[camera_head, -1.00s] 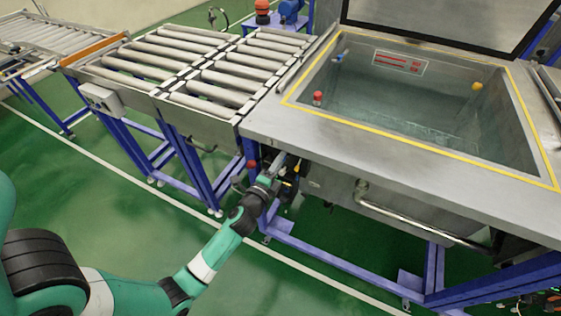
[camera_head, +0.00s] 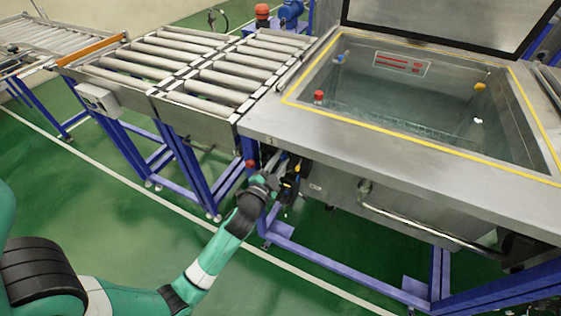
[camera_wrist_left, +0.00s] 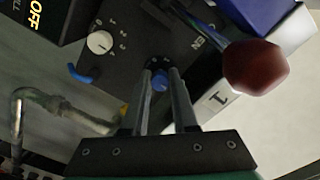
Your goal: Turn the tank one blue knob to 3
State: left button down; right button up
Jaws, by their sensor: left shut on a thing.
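Which number the knob points to is hidden by the fingers. In the head view my left gripper (camera_head: 278,168) reaches under the left front corner of the steel tank (camera_head: 330,150), and the knob cannot be made out there. A white plate marked 1 (camera_wrist_left: 224,98) is beside the panel. My right gripper is not in view.
A white dial (camera_wrist_left: 100,42) with numbers is on the same panel, with a blue hose (camera_wrist_left: 84,74) near it. A dark red ball-ended lever (camera_wrist_left: 255,66) sticks out close to the right finger. A metal pipe (camera_wrist_left: 40,104) runs at lower left. A roller conveyor (camera_head: 190,70) stands left of the tank.

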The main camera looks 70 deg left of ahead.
pick_arm(q)
jog(key=shift+n, duration=0.4)
jog(key=c, duration=0.7)
grip_release()
jog(key=v, duration=1.1)
jog(key=shift+s+d+b, duration=0.15)
jog(key=shift+s+b, duration=0.1)
jog(key=shift+b, duration=0.1)
